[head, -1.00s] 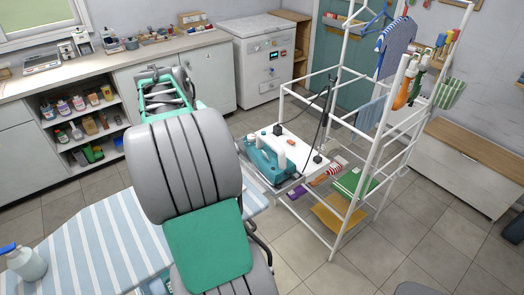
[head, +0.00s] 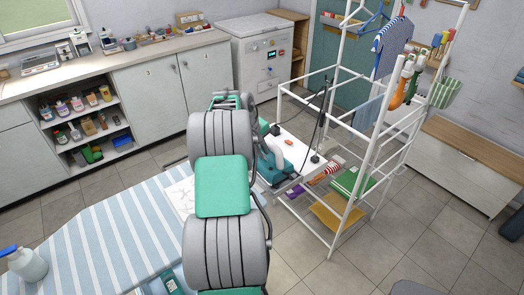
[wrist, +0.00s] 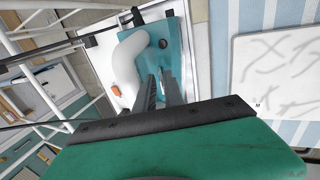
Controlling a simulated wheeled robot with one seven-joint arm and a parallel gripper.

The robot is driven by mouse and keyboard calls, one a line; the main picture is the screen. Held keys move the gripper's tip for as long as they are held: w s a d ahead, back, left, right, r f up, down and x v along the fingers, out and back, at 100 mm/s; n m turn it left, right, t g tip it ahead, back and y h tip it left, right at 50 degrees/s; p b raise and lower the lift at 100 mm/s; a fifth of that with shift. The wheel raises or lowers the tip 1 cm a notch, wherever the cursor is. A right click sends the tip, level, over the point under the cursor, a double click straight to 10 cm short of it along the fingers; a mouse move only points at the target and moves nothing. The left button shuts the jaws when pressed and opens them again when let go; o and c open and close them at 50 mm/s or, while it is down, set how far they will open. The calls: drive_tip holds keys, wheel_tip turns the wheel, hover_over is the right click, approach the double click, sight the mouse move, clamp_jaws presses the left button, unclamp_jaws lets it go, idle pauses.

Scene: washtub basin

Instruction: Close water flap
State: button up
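A teal and white appliance (head: 270,167) sits on a white board on the drying rack's shelf, partly hidden behind my arm. In the wrist view its teal body (wrist: 172,52) and curved white handle (wrist: 128,62) lie just in front of my gripper (wrist: 157,76). The two grey fingers point at the teal body with a narrow gap between them. Nothing shows held between them, and I cannot tell whether they touch the body. I cannot make out the water flap or its position. In the head view my gripper is hidden by my arm.
The white drying rack (head: 368,150) has upright posts and rails beside the appliance, and dark cables hang there. A table with a striped cloth (head: 115,235) stands at left, bearing a spray bottle (head: 27,264).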

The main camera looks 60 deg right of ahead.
drive_tip(key=shift+c, duration=0.4)
clamp_jaws()
idle(0.9)
